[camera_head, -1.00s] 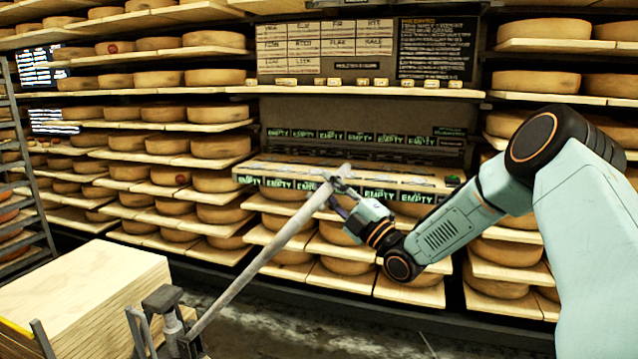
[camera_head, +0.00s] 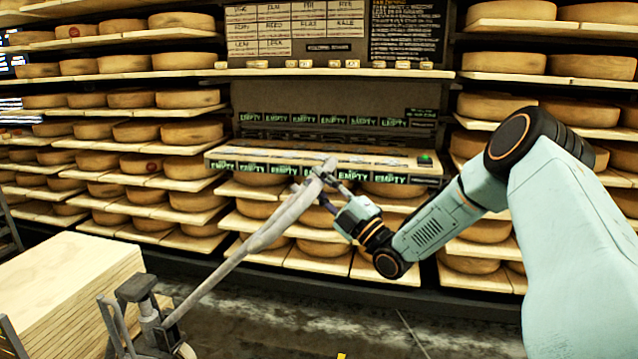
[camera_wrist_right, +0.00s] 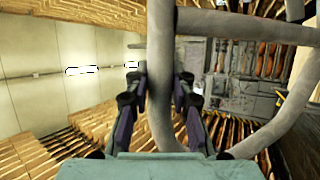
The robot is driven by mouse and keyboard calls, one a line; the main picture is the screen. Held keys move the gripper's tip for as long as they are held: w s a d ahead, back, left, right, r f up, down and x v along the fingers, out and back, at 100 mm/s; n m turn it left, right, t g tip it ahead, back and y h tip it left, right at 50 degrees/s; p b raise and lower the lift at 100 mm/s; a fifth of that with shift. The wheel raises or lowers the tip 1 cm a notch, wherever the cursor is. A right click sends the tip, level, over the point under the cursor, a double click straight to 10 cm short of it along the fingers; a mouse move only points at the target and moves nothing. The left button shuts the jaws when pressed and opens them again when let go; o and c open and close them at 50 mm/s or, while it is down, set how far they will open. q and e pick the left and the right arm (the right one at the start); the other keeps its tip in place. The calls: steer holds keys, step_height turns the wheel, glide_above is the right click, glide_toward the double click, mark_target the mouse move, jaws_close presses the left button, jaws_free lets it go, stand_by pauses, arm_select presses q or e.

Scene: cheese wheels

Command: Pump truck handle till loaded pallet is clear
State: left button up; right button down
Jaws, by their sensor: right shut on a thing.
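The grey truck handle (camera_head: 245,245) slants up to the right from the truck's pump (camera_head: 147,312) at the lower left. My right gripper (camera_head: 337,188) is at the upper end of the handle and is shut on it. In the right wrist view the handle's looped tube (camera_wrist_right: 160,60) passes between the fingers of the gripper (camera_wrist_right: 158,90). A stack of pale wooden boards (camera_head: 70,285) stands at the lower left, behind the pump. The pallet under it, and its height above the floor, cannot be seen. My left gripper is not in view.
Shelves of cheese wheels (camera_head: 190,132) fill the back wall. A bench (camera_head: 230,165) with green "EMPTY" labels stands in the middle, behind my gripper. Dark floor (camera_head: 290,325) is open at the lower middle. A rack edge (camera_head: 8,235) shows at the far left.

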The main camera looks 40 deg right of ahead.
steer(key=shift+f, duration=0.1)
steer(key=c, duration=1.1)
jaws_free()
steer(key=shift+v, duration=3.75)
